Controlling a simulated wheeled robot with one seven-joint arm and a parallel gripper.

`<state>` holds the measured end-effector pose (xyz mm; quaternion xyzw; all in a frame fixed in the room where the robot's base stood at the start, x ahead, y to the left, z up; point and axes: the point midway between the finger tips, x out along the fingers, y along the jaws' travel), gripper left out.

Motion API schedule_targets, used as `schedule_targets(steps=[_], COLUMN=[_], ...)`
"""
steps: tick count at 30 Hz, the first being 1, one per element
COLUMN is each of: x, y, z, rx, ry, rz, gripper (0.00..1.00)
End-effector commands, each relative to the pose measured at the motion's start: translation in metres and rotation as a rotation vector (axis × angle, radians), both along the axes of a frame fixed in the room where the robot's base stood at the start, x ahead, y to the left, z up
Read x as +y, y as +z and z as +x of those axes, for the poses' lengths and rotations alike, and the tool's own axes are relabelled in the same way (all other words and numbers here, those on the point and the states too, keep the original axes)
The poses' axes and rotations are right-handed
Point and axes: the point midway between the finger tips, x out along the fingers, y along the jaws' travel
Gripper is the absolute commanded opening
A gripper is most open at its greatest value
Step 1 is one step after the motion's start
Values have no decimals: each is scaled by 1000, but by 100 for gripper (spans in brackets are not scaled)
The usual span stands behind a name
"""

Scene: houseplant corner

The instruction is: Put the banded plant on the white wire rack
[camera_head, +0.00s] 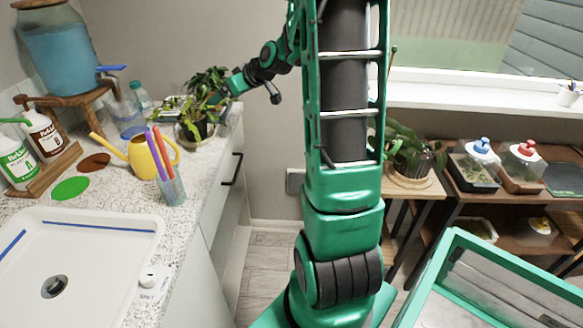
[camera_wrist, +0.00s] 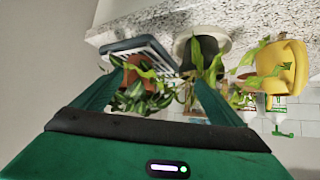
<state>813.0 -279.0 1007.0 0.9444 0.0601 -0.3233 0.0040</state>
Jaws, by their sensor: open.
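My gripper (camera_head: 222,92) is at the plants at the counter's far end in the head view. In the wrist view my gripper (camera_wrist: 155,96) is open, its green fingers spread with leaves showing between them. A plant in a terracotta pot (camera_wrist: 131,72) has green leaves that look pale-striped; I take it as the banded plant, though I cannot be sure. White bars over a dark tray, seemingly the white wire rack (camera_wrist: 158,60), lie behind or under it; contact is unclear. A darker pot (camera_wrist: 206,47) with long light leaves stands beside it.
A yellow watering can (camera_head: 152,157) stands near the plants; a pen cup (camera_head: 172,188) is closer. A white sink (camera_head: 105,250) fills the counter's near part. Another plant (camera_head: 408,150) stands on a wooden stand at right. Floor (camera_head: 262,265) shows between.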

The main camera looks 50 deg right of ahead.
Motion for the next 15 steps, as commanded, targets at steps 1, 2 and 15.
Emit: schedule_targets(steps=[1,2,15], x=[13,19,74], y=[0,-2,-26], z=[-21,-35,-282], rx=[65,111,701], ry=[-10,-23,-388], rz=[-3,-3,94], gripper=[92,92,92])
